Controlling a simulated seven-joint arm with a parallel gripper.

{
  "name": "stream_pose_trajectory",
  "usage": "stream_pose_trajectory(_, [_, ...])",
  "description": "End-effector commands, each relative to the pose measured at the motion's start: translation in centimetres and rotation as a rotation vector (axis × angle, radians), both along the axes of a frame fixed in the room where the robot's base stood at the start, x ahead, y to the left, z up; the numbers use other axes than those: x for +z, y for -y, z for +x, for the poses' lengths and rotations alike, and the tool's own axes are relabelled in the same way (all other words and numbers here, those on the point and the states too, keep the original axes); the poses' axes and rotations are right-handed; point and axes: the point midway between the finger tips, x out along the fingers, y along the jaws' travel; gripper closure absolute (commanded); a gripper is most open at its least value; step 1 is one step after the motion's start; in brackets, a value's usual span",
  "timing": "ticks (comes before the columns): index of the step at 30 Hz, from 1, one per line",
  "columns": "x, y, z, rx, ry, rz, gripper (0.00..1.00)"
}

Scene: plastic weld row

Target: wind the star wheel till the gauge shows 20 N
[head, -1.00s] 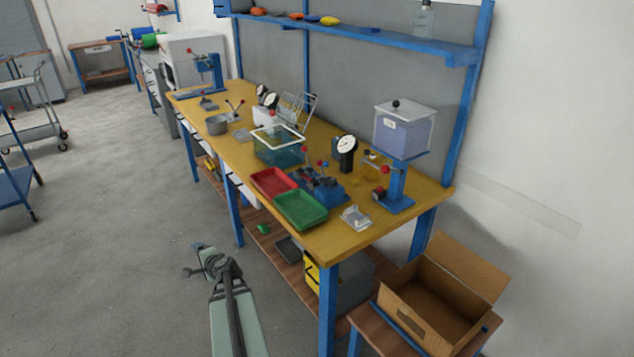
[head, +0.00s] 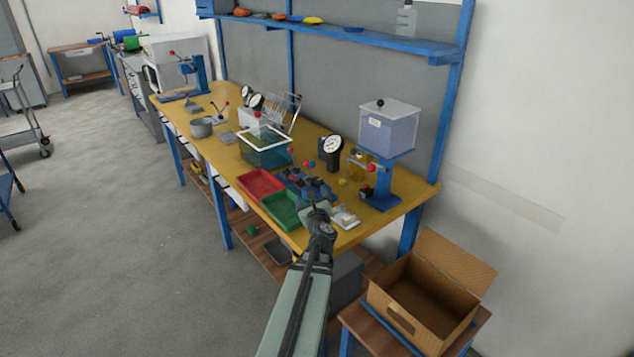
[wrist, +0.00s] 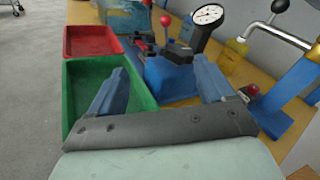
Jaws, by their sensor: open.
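The blue fixture (head: 306,184) on the yellow bench carries thin spokes with red and blue ball ends, which look like the star wheel (head: 309,164). In the wrist view the fixture (wrist: 168,75) stands ahead, with a red ball (wrist: 165,20) on a spoke above it. The round white gauge (head: 333,147) stands behind the fixture; its dial (wrist: 208,15) also shows in the wrist view, too small to read. My gripper (head: 316,206) is at the bench's front edge, short of the fixture. In the wrist view its blue fingers (wrist: 160,82) are apart with nothing between them.
The green tray (head: 283,211) and the red tray (head: 261,184) lie left of the fixture. A blue press stand (head: 381,196) with a clear box (head: 389,126) on top stands to the right. A small grey block (head: 344,217) lies near my gripper. An open carton (head: 425,290) stands at lower right.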

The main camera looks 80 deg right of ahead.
Motion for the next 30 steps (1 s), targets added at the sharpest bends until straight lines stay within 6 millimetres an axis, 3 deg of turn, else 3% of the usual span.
stream_pose_trajectory(1, [-0.3, -0.6, -1.4, -0.001, 0.084, 0.016, 0.18])
stream_pose_trajectory(6, [-0.6, -1.8, -3.8, 0.011, 0.299, 0.052, 0.18])
stream_pose_trajectory(13, [-0.7, -1.7, -4.6, 0.021, 0.391, 0.066, 0.18])
stream_pose_trajectory(17, [-0.8, -0.3, -4.2, 0.021, 0.39, 0.066, 0.18])
stream_pose_trajectory(30, [-0.8, 7.0, -1.8, 0.02, 0.387, 0.066, 0.18])
